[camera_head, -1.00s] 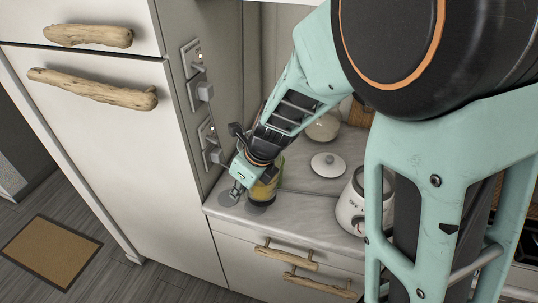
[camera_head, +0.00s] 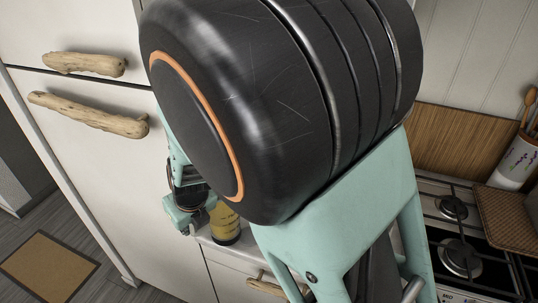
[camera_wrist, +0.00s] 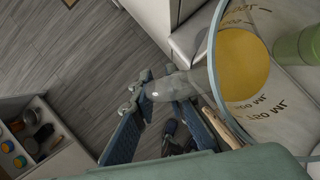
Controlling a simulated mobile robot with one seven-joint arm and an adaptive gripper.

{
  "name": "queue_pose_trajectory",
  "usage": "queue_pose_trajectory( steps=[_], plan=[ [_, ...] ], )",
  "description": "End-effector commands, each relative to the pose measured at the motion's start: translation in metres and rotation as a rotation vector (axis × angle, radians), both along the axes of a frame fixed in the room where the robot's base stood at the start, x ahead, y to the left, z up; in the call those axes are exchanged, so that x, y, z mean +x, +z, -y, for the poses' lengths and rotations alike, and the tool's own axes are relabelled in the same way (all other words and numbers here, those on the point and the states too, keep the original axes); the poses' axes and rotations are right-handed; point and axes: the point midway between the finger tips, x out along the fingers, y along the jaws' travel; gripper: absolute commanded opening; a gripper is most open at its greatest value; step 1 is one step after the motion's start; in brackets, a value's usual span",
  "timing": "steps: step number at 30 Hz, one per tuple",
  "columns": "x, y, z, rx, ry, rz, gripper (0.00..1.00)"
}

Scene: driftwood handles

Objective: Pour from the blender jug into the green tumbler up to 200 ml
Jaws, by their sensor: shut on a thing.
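The blender jug (camera_head: 226,224) is clear, with yellow liquid inside and dark marks on its wall. In the wrist view I look into the jug (camera_wrist: 240,66) from above, and its liquid shows as a yellow disc. My gripper (camera_wrist: 160,95) is shut on the jug's clear grey handle, with a blue-padded finger on each side. The jug looks about upright, near the counter's front left; whether it touches the counter I cannot tell. The green tumbler (camera_wrist: 297,46) stands on the counter beside the jug in the wrist view. My arm hides it in the head view.
The tall white cabinet (camera_head: 85,160) with driftwood handles stands left of the jug. A stove (camera_head: 455,235) and a utensil pot (camera_head: 518,160) are at the right. The wrist view shows an open compartment with several small items (camera_wrist: 35,140) at lower left. My arm hides most of the counter.

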Motion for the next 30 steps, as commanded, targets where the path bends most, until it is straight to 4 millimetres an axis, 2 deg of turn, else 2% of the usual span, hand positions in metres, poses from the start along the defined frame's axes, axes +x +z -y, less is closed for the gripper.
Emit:
queue_pose_trajectory(
  steps=[16,30],
  plan=[
    [0.003,0.007,0.0,0.026,-0.013,-0.017,0.0],
    [0.01,0.032,0.007,0.185,-0.018,-0.163,0.0]
  ],
)
